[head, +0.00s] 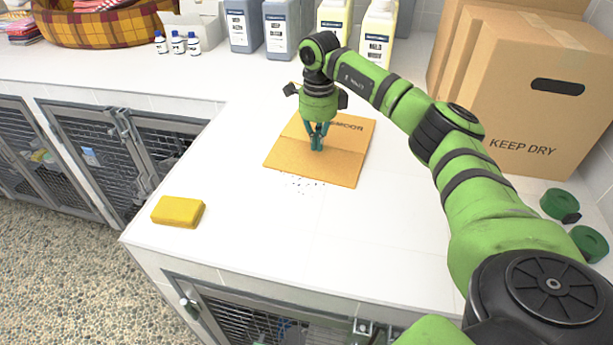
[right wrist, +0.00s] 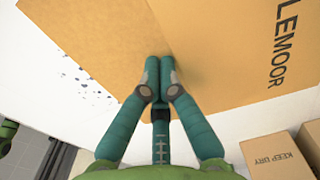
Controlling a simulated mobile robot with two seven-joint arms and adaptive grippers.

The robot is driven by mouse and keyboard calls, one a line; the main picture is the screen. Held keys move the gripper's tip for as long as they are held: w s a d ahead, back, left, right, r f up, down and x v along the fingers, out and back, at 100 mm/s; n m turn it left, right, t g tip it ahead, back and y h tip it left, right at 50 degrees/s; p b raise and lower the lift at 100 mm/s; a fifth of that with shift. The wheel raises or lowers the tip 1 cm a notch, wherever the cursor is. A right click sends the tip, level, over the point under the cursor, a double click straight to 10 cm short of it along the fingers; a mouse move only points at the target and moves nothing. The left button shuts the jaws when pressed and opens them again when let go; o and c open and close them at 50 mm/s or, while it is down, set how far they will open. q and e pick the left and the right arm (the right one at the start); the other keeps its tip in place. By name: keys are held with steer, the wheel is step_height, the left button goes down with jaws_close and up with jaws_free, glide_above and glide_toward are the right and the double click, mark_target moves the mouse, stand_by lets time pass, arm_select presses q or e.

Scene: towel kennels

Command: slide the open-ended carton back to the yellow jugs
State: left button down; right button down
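The carton (head: 345,165) is a low tan-orange cardboard piece on the white counter, with dark lettering near its far edge. It fills much of the right wrist view (right wrist: 225,45), where its lettering runs along the right. My right gripper (head: 317,148) points down over the carton's middle. Its teal fingers are together, with nothing visible between them (right wrist: 160,62). I cannot tell whether the fingertips touch the cardboard. Two yellow jugs (head: 377,38) (head: 335,17) with dark labels stand at the back, beyond the carton and partly behind my right arm. My left gripper is not in view.
Grey jugs (head: 280,30) and small white bottles (head: 177,43) stand at the back left. Tall "KEEP DRY" boxes (head: 530,110) and green rolls (head: 560,205) are at right. A yellow sponge-like block (head: 178,212) lies front left. Dark specks (head: 303,184) lie beside the carton.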

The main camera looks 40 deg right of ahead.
steer(key=shift+w+d+p, duration=0.4)
steer(key=shift+w+d, duration=0.75)
steer(key=shift+d, duration=0.15)
step_height(320, 180, up, 8)
steer(key=p, duration=0.7)
steer(key=shift+w+f, duration=0.1)
